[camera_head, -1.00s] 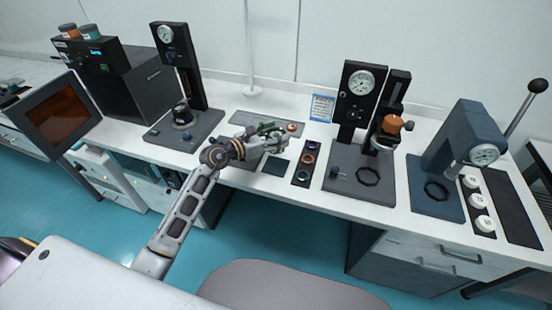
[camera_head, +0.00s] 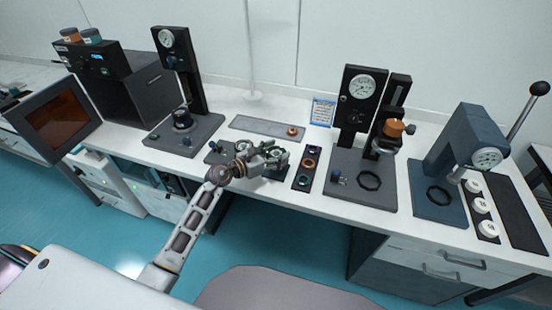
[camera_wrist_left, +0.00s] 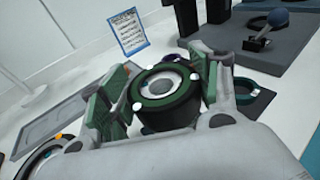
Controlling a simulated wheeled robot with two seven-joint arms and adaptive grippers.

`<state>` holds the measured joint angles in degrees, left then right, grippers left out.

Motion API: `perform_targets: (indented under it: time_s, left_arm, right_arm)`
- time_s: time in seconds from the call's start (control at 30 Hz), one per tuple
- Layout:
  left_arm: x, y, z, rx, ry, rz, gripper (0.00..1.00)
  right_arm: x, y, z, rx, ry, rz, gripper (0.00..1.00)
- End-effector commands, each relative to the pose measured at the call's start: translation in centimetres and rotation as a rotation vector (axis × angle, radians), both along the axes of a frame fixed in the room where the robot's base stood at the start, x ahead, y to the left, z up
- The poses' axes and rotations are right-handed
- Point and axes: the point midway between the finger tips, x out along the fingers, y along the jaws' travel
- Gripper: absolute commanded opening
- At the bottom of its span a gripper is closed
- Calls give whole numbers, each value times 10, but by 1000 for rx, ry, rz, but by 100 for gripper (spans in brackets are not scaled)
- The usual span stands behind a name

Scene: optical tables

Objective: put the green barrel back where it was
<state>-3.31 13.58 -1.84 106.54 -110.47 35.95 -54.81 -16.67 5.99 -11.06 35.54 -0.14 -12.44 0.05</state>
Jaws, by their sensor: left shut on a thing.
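The green barrel (camera_wrist_left: 168,86), a short dark cylinder with a green rim and a pale lens-like centre, is between the green-padded fingers of my left gripper (camera_wrist_left: 160,92) in the left wrist view. The gripper is shut on it. In the head view my left gripper (camera_head: 272,154) is low over the white bench, at the small dark mat, just left of the ring tray (camera_head: 302,183). The gripper hides most of the barrel there, and I cannot tell whether the barrel touches the surface. My right gripper is out of view.
Gauge stands (camera_head: 182,122) (camera_head: 358,110) rise left and right. A blue press (camera_head: 462,145) is farther right.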

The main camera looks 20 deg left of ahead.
Motion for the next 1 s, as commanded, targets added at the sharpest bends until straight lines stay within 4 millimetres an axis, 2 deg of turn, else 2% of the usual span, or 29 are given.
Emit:
perform_targets:
  time_s: [0.2, 0.7, 0.73, 0.87, 1.0]
  left_arm:
    - [0, 0, -21, -2, 0, 0, 30]
    - [0, 0, -25, 0, -1, 0, 30]
    - [0, 0, -26, 1, 0, 0, 66]
    - [0, 0, -25, 0, 0, 0, 83]
    - [0, 0, -25, 0, 0, 0, 84]
  right_arm:
    - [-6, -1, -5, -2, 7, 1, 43]
    - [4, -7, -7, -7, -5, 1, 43]
    - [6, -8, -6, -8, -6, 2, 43]
    - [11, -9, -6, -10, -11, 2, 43]
    - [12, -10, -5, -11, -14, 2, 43]
